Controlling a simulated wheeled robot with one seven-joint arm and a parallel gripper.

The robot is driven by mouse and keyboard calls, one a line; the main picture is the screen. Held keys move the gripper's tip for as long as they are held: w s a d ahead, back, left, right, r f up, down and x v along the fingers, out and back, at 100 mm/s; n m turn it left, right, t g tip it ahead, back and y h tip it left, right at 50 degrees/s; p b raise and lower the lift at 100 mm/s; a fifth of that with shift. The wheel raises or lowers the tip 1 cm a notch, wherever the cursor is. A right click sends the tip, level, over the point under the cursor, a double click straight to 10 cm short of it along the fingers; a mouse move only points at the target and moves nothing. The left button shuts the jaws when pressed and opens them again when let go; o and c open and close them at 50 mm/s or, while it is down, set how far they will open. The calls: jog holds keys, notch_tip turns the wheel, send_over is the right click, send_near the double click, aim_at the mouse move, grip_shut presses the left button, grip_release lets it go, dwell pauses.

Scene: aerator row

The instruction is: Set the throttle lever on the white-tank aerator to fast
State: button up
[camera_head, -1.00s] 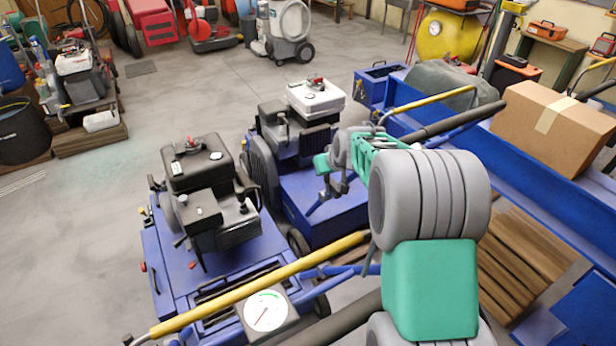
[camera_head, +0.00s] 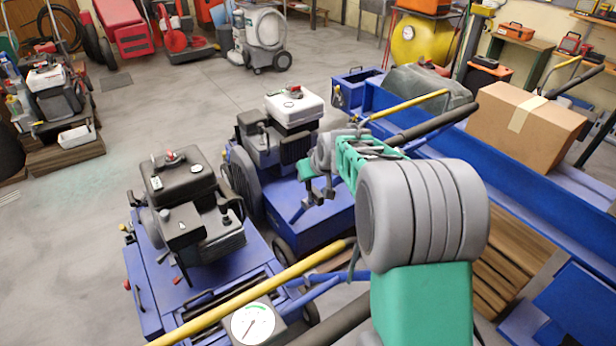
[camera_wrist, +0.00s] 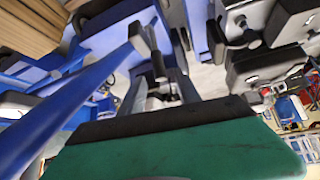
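The white-tank aerator shows in the head view, with its white tank (camera_head: 293,108) on a dark engine above a blue deck (camera_head: 322,208). Its throttle lever cannot be made out, so its setting cannot be told. My gripper (camera_head: 318,190) is above the right part of this blue deck, to the right of and below the white tank. It appears empty, but its finger opening is too small to judge. In the wrist view, a green part of my gripper fills the bottom, and dark parts, blue bars (camera_wrist: 90,85) and dark engine parts (camera_wrist: 262,62) lie beyond.
A second aerator with a black tank (camera_head: 177,180) stands in front, to the left. Its yellow handlebar (camera_head: 255,300) and white dial (camera_head: 253,323) cross the foreground.

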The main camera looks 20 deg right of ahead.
jog(key=v, duration=0.4)
jog(key=shift+p, duration=0.3)
jog(key=r+g+p, duration=0.2)
jog(key=g+p, duration=0.4)
jog(key=p, duration=0.3)
send_over(308, 182)
jog(key=d, duration=0.1)
jog(key=shift+w+f, duration=0.25)
jog(key=shift+w, duration=0.15)
jog(key=shift+a+f+g+p, duration=0.3)
jog(key=shift+g+p, duration=0.3)
jog(key=shift+p, duration=0.35)
jog(key=shift+a+f, duration=0.1)
jog(key=shift+f, duration=0.4)
notch_tip(308, 182, down, 7)
jog(key=shift+f, duration=0.15)
